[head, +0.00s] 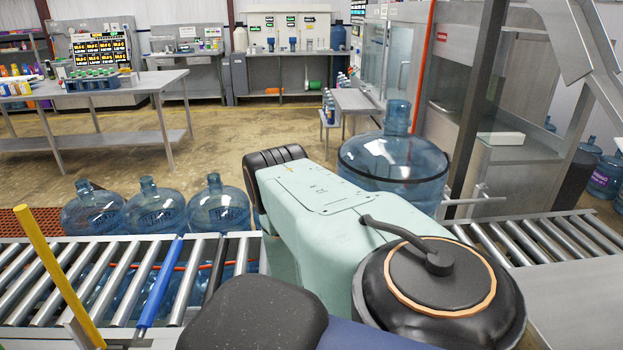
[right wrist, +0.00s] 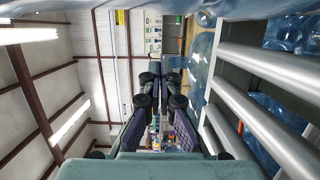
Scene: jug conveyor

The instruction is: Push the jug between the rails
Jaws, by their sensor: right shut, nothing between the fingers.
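A large translucent blue jug (head: 392,165) stands upright behind my pale green arm in the head view. A dark band runs round it, and its base is hidden. A metal rail (head: 470,201) shows just right of it; I cannot make out a second rail for certain. My right gripper (right wrist: 172,82) shows in the right wrist view, shut and empty, pointing away from the camera. A blue translucent surface (right wrist: 235,8), which looks like the jug, runs close along the top edge there. I cannot tell whether my arm touches the jug. My left gripper is not in view.
Roller conveyor (head: 560,238) extends to both sides, with a blue roller (head: 158,283) and yellow post (head: 57,275) at left. Several jugs (head: 147,207) stand beyond the left rollers. A dark slanted post (head: 478,100) rises behind the jug. Steel tables (head: 120,90) stand farther back.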

